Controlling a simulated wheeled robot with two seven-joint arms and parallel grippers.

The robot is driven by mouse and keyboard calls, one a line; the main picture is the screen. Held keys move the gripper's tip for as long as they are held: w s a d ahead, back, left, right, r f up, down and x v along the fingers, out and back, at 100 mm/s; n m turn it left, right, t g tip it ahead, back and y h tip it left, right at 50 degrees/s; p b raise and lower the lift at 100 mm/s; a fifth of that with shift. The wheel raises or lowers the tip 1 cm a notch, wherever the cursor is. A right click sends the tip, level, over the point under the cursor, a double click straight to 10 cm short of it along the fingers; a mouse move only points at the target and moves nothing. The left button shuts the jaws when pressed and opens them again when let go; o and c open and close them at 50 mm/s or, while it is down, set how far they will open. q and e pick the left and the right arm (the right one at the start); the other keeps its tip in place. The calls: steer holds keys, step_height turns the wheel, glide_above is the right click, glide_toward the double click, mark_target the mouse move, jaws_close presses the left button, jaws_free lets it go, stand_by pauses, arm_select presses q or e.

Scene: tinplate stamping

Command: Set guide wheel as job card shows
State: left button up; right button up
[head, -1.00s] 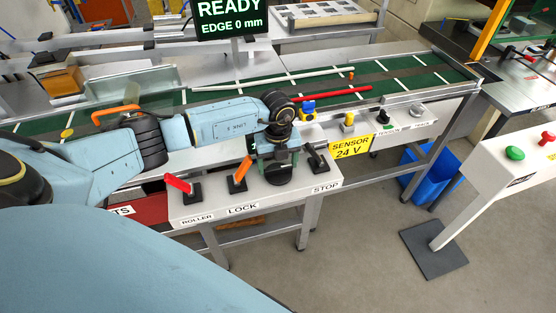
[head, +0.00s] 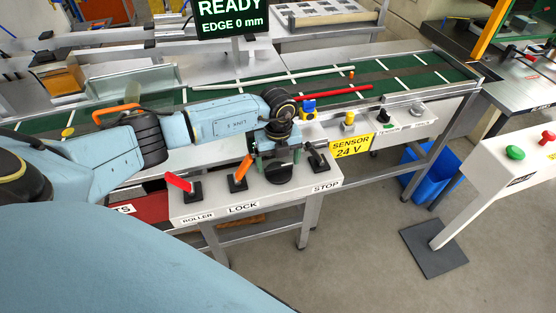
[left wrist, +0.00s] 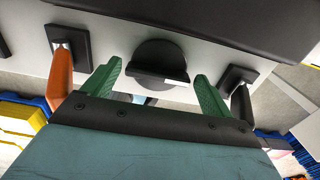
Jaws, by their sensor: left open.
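The guide wheel appears to be the black round knob (head: 279,174) on the white control panel (head: 217,207), between the orange LOCK lever and the black STOP lever. In the left wrist view the knob (left wrist: 157,63) has a raised grip bar with a white mark. My left gripper (head: 276,158) is over the knob, partly hiding it. Its green fingers (left wrist: 157,88) are apart, one on either side of the knob, with gaps showing. A dark display (head: 231,18) reads READY, EDGE 0 mm. I cannot make out a job card. My right gripper is out of view.
The red ROLLER lever (head: 180,183), orange LOCK lever (head: 241,172) and black STOP lever (head: 316,158) stand close around the gripper. A green conveyor (head: 420,77) runs behind, with a yellow SENSOR 24 V sign (head: 352,145). Floor is open at the lower right.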

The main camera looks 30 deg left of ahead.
arm_select(q)
step_height(320, 180, up, 13)
stand_by(0.3)
stand_by(0.5)
